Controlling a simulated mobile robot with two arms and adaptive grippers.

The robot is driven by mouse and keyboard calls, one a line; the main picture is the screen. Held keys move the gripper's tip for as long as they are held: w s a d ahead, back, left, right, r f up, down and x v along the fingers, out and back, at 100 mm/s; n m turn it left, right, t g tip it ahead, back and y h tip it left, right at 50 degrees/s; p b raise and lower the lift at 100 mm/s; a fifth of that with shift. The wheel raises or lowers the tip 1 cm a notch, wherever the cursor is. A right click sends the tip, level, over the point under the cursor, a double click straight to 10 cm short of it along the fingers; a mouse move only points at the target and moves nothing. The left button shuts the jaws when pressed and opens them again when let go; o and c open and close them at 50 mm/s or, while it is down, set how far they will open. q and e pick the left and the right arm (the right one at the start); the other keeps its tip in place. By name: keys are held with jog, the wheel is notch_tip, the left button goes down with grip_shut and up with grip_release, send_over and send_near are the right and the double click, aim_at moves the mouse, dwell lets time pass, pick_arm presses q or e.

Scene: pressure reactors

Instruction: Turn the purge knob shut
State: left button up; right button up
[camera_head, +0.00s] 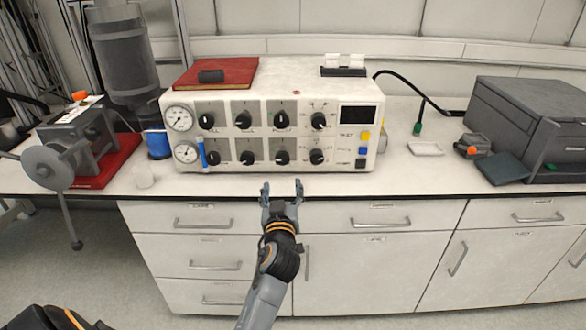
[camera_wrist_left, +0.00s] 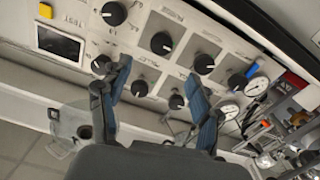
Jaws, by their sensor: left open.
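A white control panel box (camera_head: 300,90) stands on the bench with two rows of black knobs. Its labels are too small to read, so I cannot tell which knob is the purge knob. The upper row ends at the right with a knob (camera_head: 318,121); below it is another knob (camera_head: 317,157). My left gripper (camera_head: 282,185) is open and empty, in front of the panel's lower edge, apart from the knobs in the head view. In the left wrist view the open fingers (camera_wrist_left: 160,72) face the tilted panel, with a knob (camera_wrist_left: 139,88) showing between them. My right gripper is not in view.
Two gauges (camera_head: 180,118) and a blue strip are at the panel's left; a screen (camera_head: 357,115) is at its right. A red book (camera_head: 215,73) lies on top. A grey machine (camera_head: 80,130) stands left, a dark grey box (camera_head: 540,120) right. The bench front strip is mostly clear.

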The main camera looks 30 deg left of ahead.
aim_at(282, 160)
pick_arm(q)
jog(key=x, duration=0.6)
jog(key=p+x, duration=0.1)
jog(key=x, duration=0.5)
jog(key=shift+w+a+r, duration=0.1)
jog(key=shift+a+r, duration=0.05)
jog(key=shift+a, duration=0.2)
jog(key=shift+w+a, duration=0.35)
jog(key=shift+w, duration=0.3)
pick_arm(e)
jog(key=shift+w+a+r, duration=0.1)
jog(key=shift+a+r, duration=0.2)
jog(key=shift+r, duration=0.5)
pick_arm(q)
jog(key=c, duration=1.2)
